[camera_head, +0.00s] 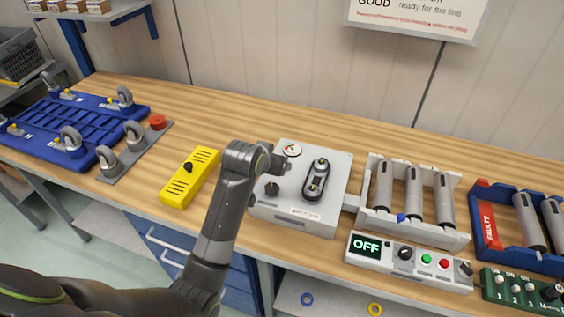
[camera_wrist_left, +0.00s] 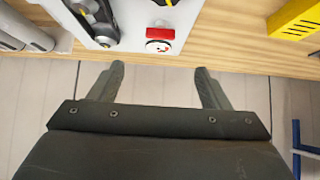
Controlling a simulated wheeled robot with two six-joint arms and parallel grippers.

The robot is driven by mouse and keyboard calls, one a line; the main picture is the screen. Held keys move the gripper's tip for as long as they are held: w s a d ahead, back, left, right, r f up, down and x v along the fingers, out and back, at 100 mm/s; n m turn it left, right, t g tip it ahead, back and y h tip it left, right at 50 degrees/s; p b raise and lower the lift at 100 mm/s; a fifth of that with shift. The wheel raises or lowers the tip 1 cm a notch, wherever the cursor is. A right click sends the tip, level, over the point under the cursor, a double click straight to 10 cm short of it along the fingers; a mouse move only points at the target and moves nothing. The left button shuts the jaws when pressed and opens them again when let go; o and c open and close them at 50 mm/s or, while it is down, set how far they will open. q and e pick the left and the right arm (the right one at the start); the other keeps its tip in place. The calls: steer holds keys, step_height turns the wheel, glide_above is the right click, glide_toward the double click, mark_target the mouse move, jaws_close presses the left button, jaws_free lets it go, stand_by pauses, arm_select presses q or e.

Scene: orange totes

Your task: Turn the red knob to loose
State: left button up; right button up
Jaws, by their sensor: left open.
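The red knob (camera_wrist_left: 160,33) shows in the left wrist view as a short red bar beside a small round white dial (camera_wrist_left: 158,46) with red and black marks. It sits on a light grey box (camera_head: 325,172), whose dial (camera_head: 292,149) also shows in the head view; there my gripper and wrist hide the red knob. My left gripper (camera_head: 286,160) is over the left part of the box. In the wrist view its two fingers (camera_wrist_left: 158,82) are apart and empty, with the knob beyond the fingertips. The dial's lettering is too small to read. My right gripper is not in view.
A black belt on two pulleys (camera_head: 315,178) and a black knob (camera_head: 272,188) are on the box. A yellow slotted block (camera_head: 189,176) lies left. A roller unit (camera_head: 415,203) and a panel reading OFF (camera_head: 408,262) stand right. The wooden bench behind the box is clear.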

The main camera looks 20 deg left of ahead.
arm_select(q)
steer(key=p+x, duration=0.1)
steer(key=x, duration=1.2)
steer(key=shift+s, duration=0.1)
steer(key=c, duration=1)
